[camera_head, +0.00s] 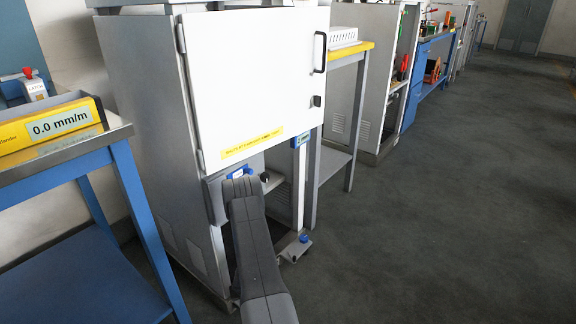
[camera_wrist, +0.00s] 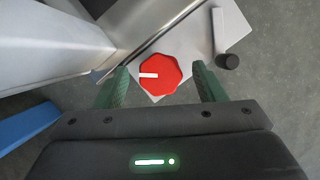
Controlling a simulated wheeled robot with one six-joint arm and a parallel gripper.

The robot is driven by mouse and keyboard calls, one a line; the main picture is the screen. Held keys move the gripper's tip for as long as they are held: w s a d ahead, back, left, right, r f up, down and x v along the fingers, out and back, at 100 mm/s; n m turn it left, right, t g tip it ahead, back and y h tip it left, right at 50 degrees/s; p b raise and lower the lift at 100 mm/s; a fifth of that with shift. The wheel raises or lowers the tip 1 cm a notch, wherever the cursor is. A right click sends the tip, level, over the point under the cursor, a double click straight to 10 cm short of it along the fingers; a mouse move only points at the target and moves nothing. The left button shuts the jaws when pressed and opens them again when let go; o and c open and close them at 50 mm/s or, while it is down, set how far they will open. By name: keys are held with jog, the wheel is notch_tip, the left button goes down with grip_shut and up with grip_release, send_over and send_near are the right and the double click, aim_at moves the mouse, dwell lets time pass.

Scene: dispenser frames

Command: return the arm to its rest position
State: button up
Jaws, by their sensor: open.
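My gripper (camera_wrist: 160,68) is open, with its two green fingers apart. A red knob (camera_wrist: 158,84) with a white mark shows between and beyond the fingertips in the wrist view. There is visible room on both sides of it, and the fingers do not appear to be shut on it. The knob sits on a light metal plate (camera_wrist: 198,48). In the head view, my grey arm (camera_head: 256,250) reaches up to the front of a white cabinet (camera_head: 250,75), at its open lower part. The gripper's fingers and the red knob are hidden there.
A grey stand (camera_head: 345,130) is right of the cabinet. A black knob (camera_wrist: 228,61) is near the plate in the wrist view. The dark floor (camera_head: 450,190) at the right is clear.

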jog(key=shift+b+v, duration=1.1)
jog(key=shift+d+r, duration=0.1)
